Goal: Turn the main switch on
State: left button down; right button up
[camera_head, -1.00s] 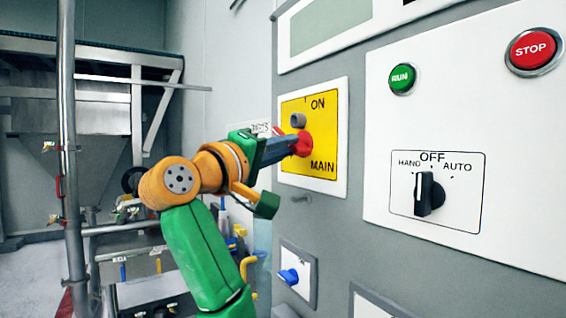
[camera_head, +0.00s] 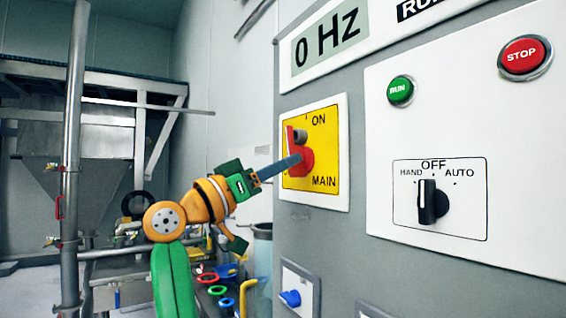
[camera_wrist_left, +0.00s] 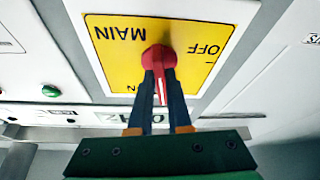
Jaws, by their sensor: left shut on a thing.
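The main switch (camera_head: 303,162) is a red rotary knob on a yellow plate (camera_head: 327,150) marked ON and MAIN, on the grey cabinet's front. Its red handle points up towards the ON side. My left gripper (camera_head: 293,162) reaches it from the left, its fingertips at the knob. In the left wrist view the plate (camera_wrist_left: 108,55) appears upside down, with MAIN and OFF readable and ON mostly hidden. There the left gripper (camera_wrist_left: 161,80) has its two fingers on either side of the red handle (camera_wrist_left: 161,88), shut on it. My right gripper is not in view.
The cabinet display (camera_head: 325,40) reads 0 Hz. A green RUN button (camera_head: 401,90), a red STOP button (camera_head: 524,57) and a black HAND/OFF/AUTO selector (camera_head: 428,202) sit to the right. A blue knob (camera_head: 290,298) is below. A metal pole (camera_head: 74,150) stands at left.

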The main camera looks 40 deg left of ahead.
pick_arm(q)
jog(key=shift+a+r+m+h+p, duration=0.1)
jog(key=shift+m+h+p, duration=0.2)
jog(key=shift+m+h, duration=0.75)
jog(key=shift+m+g, duration=0.3)
jog(key=shift+m, duration=0.25)
jog(key=c, duration=1.2)
grip_release()
jog(key=shift+o, duration=0.3)
jog(key=shift+w, duration=0.2)
jog(key=b+v, duration=0.4)
jog(key=v, duration=0.3)
